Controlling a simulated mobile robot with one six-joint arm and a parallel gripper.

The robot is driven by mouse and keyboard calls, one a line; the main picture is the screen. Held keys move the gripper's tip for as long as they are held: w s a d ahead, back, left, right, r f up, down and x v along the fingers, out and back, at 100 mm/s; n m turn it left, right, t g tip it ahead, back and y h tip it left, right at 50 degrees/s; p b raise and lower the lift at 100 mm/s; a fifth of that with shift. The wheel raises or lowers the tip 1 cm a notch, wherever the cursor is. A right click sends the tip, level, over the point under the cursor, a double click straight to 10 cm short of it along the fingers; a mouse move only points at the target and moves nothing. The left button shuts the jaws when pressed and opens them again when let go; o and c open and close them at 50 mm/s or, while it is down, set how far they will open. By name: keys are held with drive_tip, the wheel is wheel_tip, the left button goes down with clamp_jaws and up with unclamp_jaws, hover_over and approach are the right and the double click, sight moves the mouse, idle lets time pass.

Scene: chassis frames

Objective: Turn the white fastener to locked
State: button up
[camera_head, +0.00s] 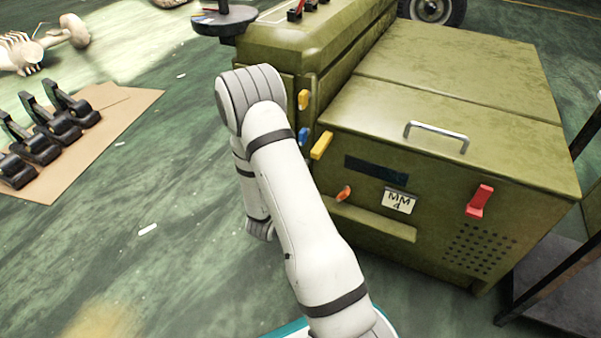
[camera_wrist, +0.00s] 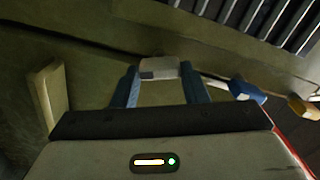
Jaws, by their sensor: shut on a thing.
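The white fastener (camera_wrist: 158,68) shows in the wrist view, at the upper middle, against the green chassis. My gripper (camera_wrist: 162,82) has its two blue fingers on either side of it and is shut on it. Whether the fastener is turned to locked cannot be told from this angle. In the head view my arm hides both the gripper and the white fastener.
The green chassis (camera_head: 455,150) has a blue fastener (camera_head: 304,136), also in the wrist view (camera_wrist: 246,91), yellow fasteners (camera_head: 321,146), an orange one (camera_head: 344,194) and a red one (camera_head: 480,201). A metal handle (camera_head: 437,131) stands on top. Black parts lie on cardboard (camera_head: 118,118) at left.

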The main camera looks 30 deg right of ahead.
drive_tip(key=shift+a+f+m, duration=0.1)
drive_tip(key=shift+m, duration=2.1)
drive_tip(key=o, duration=1)
drive_tip(key=shift+p+v, duration=1.1)
drive_tip(key=shift+v, duration=2.75)
